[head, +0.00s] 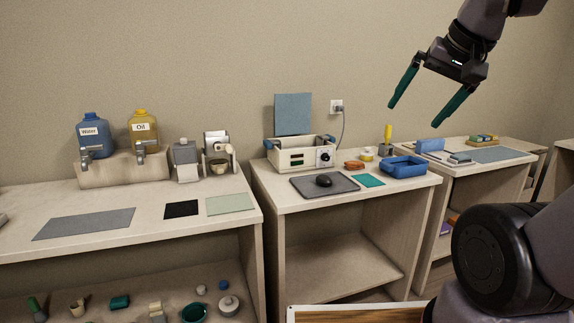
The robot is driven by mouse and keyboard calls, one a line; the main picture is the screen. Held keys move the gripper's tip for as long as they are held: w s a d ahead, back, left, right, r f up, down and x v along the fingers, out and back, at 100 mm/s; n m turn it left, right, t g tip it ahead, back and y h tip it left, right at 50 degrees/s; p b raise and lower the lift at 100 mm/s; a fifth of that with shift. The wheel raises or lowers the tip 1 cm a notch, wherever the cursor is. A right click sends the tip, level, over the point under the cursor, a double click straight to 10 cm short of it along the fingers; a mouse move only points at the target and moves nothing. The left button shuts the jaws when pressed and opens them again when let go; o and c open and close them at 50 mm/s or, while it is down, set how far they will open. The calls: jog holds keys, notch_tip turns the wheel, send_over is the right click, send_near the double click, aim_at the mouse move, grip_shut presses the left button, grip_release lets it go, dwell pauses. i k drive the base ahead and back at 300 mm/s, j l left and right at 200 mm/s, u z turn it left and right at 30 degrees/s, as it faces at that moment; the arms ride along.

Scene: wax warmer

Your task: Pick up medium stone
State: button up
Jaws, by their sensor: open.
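A dark, rounded stone (324,181) sits on a grey mat (342,189) at the front of the middle table. It is the only stone I can make out there, and I cannot judge its size class from this view. My gripper (415,114) is open and empty, with two green fingers pointing down and left. It is high in the air at the upper right, above the right part of the tables and well apart from the stone.
A white warmer (300,153) with a dial stands behind the mat. A teal pad (368,181) and a blue tray (403,168) lie to its right. The left table (150,226) holds water and oil dispensers. The air above the stone is clear.

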aim_at(323, 181)
jog(key=i+j, duration=0.5)
jog(key=j, duration=0.15)
jog(key=i+j, duration=0.5)
jog(key=j+z, duration=0.05)
jog(key=j, duration=0.05)
